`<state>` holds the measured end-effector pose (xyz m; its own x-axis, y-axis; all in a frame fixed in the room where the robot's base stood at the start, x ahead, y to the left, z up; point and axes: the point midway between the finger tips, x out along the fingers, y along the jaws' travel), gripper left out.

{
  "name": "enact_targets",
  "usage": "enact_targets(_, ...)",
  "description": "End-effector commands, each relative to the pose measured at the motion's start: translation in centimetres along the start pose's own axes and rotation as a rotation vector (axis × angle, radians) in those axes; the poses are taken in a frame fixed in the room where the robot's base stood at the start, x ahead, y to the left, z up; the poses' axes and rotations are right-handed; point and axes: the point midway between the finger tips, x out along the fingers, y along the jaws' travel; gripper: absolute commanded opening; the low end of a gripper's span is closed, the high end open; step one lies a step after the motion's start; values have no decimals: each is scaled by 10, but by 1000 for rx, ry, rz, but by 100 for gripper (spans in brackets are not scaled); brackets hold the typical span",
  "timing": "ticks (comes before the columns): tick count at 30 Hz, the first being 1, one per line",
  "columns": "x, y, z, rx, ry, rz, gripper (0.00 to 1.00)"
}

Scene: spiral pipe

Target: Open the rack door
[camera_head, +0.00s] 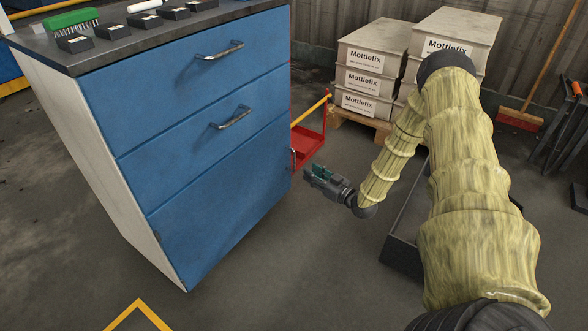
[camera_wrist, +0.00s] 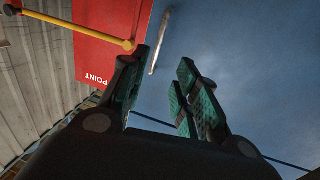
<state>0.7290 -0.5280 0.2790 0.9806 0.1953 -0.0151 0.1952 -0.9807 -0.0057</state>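The blue-fronted rack (camera_head: 215,130) stands at left with two drawers above a lower blue door (camera_head: 225,205), which looks closed. A slim vertical metal handle (camera_head: 293,158) shows at the door's right edge. In the wrist view the blue front (camera_wrist: 250,60) fills the right side, and the handle (camera_wrist: 158,42) lies ahead of the fingertips. My gripper (camera_head: 309,175) is just right of the door's edge, apart from the handle. In the wrist view my gripper (camera_wrist: 162,65) has its fingers spread with nothing between them.
A red cart (camera_head: 308,143) with a yellow bar stands behind the rack, close to my gripper. Stacked Mottlefix boxes (camera_head: 370,75) sit on a pallet at the back. A dark open container (camera_head: 405,240) lies under my arm. Floor before the rack is clear.

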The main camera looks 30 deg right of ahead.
Motion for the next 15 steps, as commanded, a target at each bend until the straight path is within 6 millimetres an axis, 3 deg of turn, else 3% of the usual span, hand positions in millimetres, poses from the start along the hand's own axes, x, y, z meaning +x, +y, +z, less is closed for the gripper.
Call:
enact_targets(7, 10, 6, 2, -8, 19, -1, 31)
enact_targets(15, 51, 5, 4, -8, 18, -1, 31)
